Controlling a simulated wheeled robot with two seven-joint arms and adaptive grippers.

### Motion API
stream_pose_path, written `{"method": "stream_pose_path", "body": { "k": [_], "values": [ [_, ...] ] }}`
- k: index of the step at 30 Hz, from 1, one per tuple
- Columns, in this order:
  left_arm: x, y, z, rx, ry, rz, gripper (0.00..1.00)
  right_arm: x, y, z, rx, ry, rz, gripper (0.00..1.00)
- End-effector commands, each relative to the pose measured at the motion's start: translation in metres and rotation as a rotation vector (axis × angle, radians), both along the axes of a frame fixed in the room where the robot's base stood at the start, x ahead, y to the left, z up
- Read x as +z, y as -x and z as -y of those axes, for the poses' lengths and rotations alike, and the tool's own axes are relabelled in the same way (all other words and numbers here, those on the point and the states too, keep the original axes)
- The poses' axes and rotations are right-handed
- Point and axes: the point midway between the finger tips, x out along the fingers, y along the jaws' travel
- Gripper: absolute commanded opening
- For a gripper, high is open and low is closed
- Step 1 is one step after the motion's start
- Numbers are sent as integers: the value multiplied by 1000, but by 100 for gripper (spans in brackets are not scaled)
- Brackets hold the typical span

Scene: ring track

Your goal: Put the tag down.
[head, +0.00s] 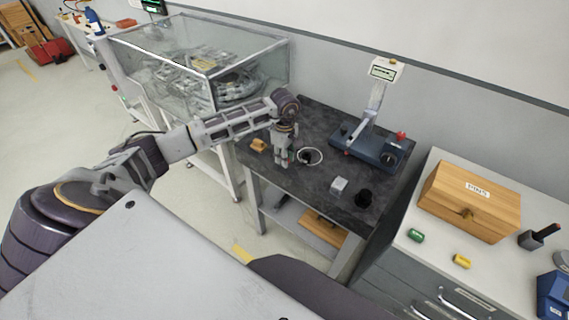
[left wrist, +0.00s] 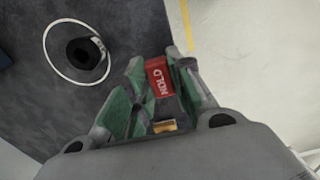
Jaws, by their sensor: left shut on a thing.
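A red tag (left wrist: 159,78) with white HOLD lettering sits between the fingers of my left gripper (left wrist: 160,92) in the left wrist view. The gripper is shut on it. In the head view my left gripper (head: 283,160) points down over the left part of the dark worktable (head: 318,122). The tag cannot be made out there. The gap between tag and tabletop cannot be judged. My right gripper is not in view.
Right of my left gripper is a white circle (head: 318,161) around a dark round thing (head: 305,156). An orange block (head: 258,145) lies left. A press (head: 372,145), a pale cube (head: 339,185) and a black cup (head: 363,198) stand right. A glass case (head: 200,65) is behind left.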

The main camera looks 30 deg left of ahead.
Motion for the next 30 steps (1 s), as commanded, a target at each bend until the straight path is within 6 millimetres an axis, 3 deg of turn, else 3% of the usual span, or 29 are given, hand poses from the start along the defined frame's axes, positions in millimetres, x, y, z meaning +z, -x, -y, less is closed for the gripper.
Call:
{"method": "stream_pose_path", "body": {
  "k": [12,28,29,30],
  "values": [
    [-34,1,0,0,1,-2,6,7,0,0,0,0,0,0],
    [-41,0,0,0,0,0,6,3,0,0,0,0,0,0],
    [-40,0,0,0,0,0,26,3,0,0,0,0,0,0],
    [-40,0,0,0,0,0,32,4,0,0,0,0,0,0]
  ]
}}
